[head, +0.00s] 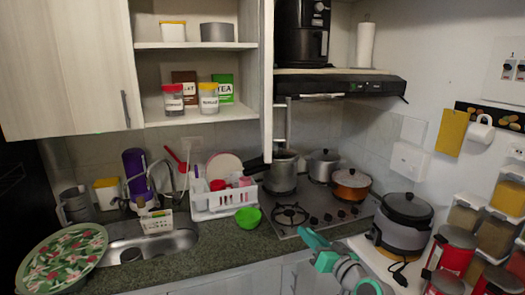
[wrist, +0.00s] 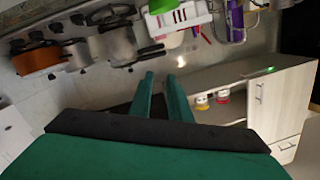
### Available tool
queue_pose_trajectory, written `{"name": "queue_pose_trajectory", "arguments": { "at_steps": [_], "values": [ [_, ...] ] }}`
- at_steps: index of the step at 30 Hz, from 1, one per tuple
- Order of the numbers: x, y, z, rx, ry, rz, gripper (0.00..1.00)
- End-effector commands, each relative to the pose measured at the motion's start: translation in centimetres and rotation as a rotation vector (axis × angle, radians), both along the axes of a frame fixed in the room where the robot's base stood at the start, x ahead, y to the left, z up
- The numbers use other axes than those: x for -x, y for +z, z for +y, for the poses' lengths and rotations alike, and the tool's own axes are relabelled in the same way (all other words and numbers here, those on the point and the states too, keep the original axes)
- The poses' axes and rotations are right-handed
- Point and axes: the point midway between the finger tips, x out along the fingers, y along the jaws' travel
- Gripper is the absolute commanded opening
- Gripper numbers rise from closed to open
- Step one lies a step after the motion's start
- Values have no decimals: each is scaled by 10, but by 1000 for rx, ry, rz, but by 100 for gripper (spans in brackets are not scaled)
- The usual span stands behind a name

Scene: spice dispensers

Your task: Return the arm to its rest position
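My gripper (head: 312,246), with green fingers, is in the air in front of the stove at the lower middle of the head view. My arm reaches up to it from the bottom edge. In the wrist view my gripper (wrist: 160,77) shows two green fingers apart, with nothing between them. It is open and empty. The wrist view is tilted, with pots at the top left and an open cabinet (wrist: 210,85) at the right. No contact between the gripper and any object shows.
The stove (head: 310,215) carries metal pots and an orange pot (head: 351,184). A rice cooker (head: 404,222) stands right of it, near spice dispensers (head: 466,217). A green bowl (head: 248,217) and white dish rack (head: 222,202) are left. The range hood (head: 340,84) hangs above.

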Motion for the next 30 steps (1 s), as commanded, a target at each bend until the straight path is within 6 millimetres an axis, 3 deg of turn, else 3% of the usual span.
{"name": "queue_pose_trajectory", "arguments": {
  "at_steps": [1, 6, 15, 21, 30],
  "values": [
    [5, -27, 5, -5, -23, 23, 17],
    [28, -101, 13, -9, -118, 78, 17],
    [93, -209, 32, 23, -258, 149, 17],
    [150, -263, 46, 65, -333, 180, 17],
    [248, -313, 67, 150, -411, 201, 17]
  ]
}}
